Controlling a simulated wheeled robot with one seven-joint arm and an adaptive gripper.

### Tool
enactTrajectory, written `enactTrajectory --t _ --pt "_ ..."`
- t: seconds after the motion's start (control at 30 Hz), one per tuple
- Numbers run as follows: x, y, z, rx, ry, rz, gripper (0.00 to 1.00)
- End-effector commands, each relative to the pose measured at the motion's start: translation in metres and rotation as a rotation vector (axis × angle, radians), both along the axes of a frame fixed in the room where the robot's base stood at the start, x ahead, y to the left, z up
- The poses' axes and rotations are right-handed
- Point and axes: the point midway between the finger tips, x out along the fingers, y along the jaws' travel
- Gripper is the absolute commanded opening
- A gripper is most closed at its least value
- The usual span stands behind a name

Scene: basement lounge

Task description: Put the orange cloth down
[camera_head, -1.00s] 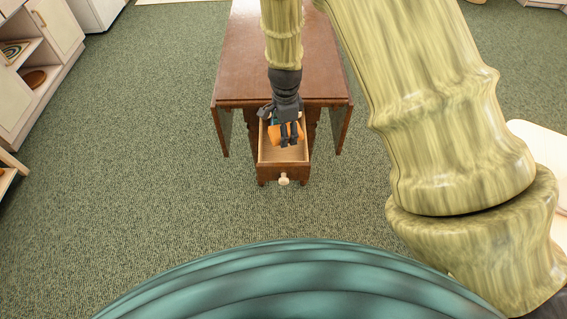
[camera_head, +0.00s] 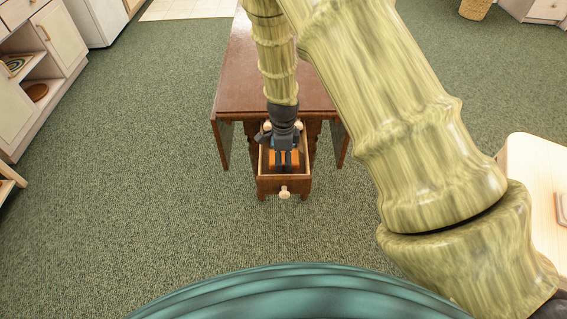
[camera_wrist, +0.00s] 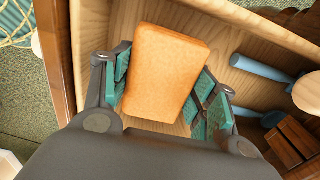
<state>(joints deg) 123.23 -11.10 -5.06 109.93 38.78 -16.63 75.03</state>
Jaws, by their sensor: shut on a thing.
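The orange cloth (camera_wrist: 168,70) is a thick, flat block. In the wrist view it lies between the two fingers of my gripper (camera_wrist: 165,97), over the pale wooden inside of the open drawer (camera_wrist: 240,28). My gripper is shut on it. In the head view my gripper (camera_head: 285,163) points down into the drawer (camera_head: 268,187), and bits of the orange cloth (camera_head: 272,161) show around its fingers. I cannot tell whether the cloth touches the drawer floor.
Blue-handled things (camera_wrist: 262,68) with pale round ends and a small brown slatted wooden piece (camera_wrist: 292,143) lie right of the cloth. The drawer belongs to a brown table (camera_head: 232,85). Green carpet (camera_head: 130,170) is clear around it. White shelves (camera_head: 55,60) stand at left.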

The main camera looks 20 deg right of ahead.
Motion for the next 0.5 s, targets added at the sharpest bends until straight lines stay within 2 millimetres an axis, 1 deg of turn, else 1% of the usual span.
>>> enactTrajectory --t 0.1,0.23,0.5 --pt "-0.001 0.000 -0.017 0.001 0.002 -0.001 0.24" --pt "-0.001 0.000 -0.029 0.001 0.002 0.000 0.24" --pt "0.000 0.000 -0.031 0.000 0.000 0.001 0.24"
